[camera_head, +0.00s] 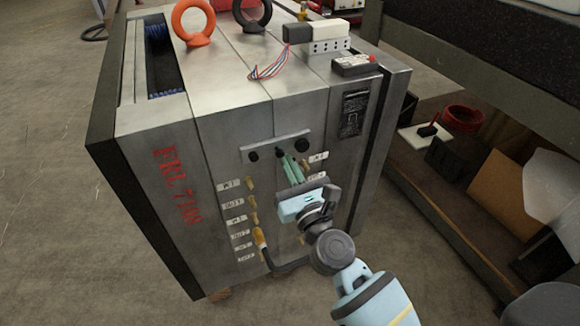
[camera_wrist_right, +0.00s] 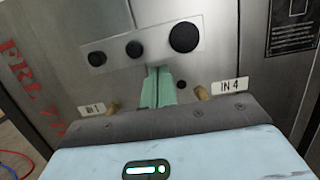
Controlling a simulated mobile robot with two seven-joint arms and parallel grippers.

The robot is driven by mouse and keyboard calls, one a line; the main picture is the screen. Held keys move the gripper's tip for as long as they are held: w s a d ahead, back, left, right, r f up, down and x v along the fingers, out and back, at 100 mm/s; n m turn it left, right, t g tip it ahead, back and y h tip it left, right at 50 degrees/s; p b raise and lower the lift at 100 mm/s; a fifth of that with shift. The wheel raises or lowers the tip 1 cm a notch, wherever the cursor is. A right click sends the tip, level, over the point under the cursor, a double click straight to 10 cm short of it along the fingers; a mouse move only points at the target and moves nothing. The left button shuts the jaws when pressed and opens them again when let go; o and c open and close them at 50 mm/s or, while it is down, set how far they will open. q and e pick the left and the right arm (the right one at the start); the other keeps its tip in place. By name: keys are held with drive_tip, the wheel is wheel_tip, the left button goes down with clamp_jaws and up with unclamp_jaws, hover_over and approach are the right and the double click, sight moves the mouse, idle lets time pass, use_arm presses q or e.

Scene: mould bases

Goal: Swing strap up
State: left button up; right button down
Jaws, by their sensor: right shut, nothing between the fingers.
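The strap (camera_head: 266,153) is a flat light metal bar on the front face of the grey steel mould base (camera_head: 205,120). It lies nearly level, with three dark round spots along it. It also shows at the top of the right wrist view (camera_wrist_right: 118,49). My right gripper (camera_head: 285,161) is shut and empty. Its pale green fingertips (camera_wrist_right: 158,72) point at the mould face, at the strap's lower edge below the middle dark spot. I cannot tell whether they touch it. My left gripper is not in view.
Brass fittings (camera_head: 252,201) with labels run down the face below the strap, and a black hose (camera_head: 285,268) loops below. Orange (camera_head: 196,38) and black lifting rings stand on top near a white connector block (camera_head: 328,38). A shelf (camera_head: 440,215) is at right.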

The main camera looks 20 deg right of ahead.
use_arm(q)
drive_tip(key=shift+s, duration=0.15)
use_arm(e)
drive_tip(key=r+n+p, duration=0.1)
drive_tip(key=n, duration=0.1)
drive_tip(key=d+r+n+y+p, duration=0.1)
drive_tip(key=n, duration=0.1)
drive_tip(key=shift+r+p, duration=0.15)
drive_tip(key=shift+p, duration=0.2)
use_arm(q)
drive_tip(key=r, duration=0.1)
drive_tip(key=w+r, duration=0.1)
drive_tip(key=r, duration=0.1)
use_arm(e)
drive_tip(key=shift+a, duration=0.1)
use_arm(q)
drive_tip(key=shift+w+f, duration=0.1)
